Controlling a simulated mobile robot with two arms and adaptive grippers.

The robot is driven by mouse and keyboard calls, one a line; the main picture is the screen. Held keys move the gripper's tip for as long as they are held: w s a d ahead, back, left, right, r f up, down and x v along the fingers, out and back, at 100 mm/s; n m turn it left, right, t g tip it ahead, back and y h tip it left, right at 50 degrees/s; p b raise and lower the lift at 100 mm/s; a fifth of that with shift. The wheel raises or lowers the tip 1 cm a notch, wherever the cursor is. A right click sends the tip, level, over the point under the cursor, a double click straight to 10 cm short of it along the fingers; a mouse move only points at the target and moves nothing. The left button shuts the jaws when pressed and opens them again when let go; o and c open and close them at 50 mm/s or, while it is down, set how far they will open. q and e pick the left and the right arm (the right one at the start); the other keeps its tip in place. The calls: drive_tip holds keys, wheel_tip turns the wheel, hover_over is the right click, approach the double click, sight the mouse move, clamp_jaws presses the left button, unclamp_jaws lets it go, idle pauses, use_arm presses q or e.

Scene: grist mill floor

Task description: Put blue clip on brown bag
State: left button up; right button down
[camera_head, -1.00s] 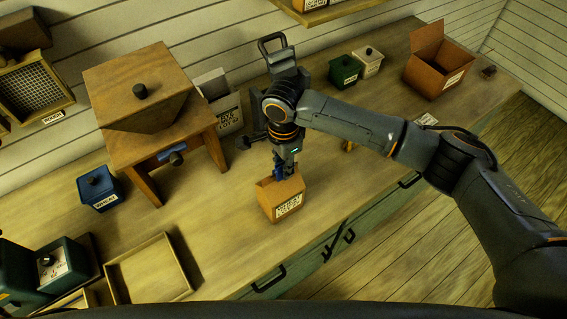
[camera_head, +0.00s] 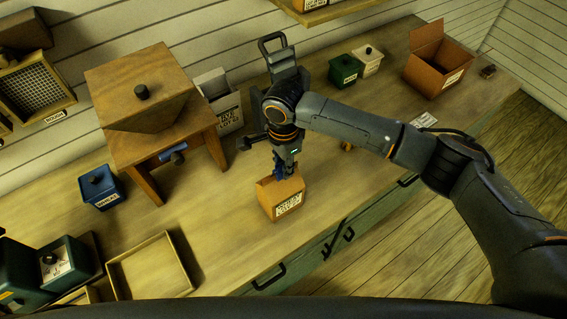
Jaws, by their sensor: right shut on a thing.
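The brown bag (camera_head: 284,199) stands upright near the front edge of the bench, with a white label on its front. My right gripper (camera_head: 284,168) points down right over the bag's top and is shut on the blue clip (camera_head: 278,172). The clip is small and mostly hidden by the fingers. It is at the bag's upper left edge; I cannot tell whether it grips the bag or only touches it. My left gripper is not in view.
A wooden hopper on legs (camera_head: 148,100) stands left of the bag, with a blue box (camera_head: 101,187) beside it. A shallow wooden tray (camera_head: 150,268) lies at the front left. Green (camera_head: 345,70) and cream (camera_head: 369,60) boxes and an open brown carton (camera_head: 437,68) stand further back right.

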drive_tip(key=c, duration=1.1)
unclamp_jaws()
drive_tip(key=shift+o, duration=0.2)
drive_tip(key=shift+r, duration=0.1)
drive_tip(key=shift+r+p, duration=0.6)
drive_tip(key=shift+r, duration=2.3)
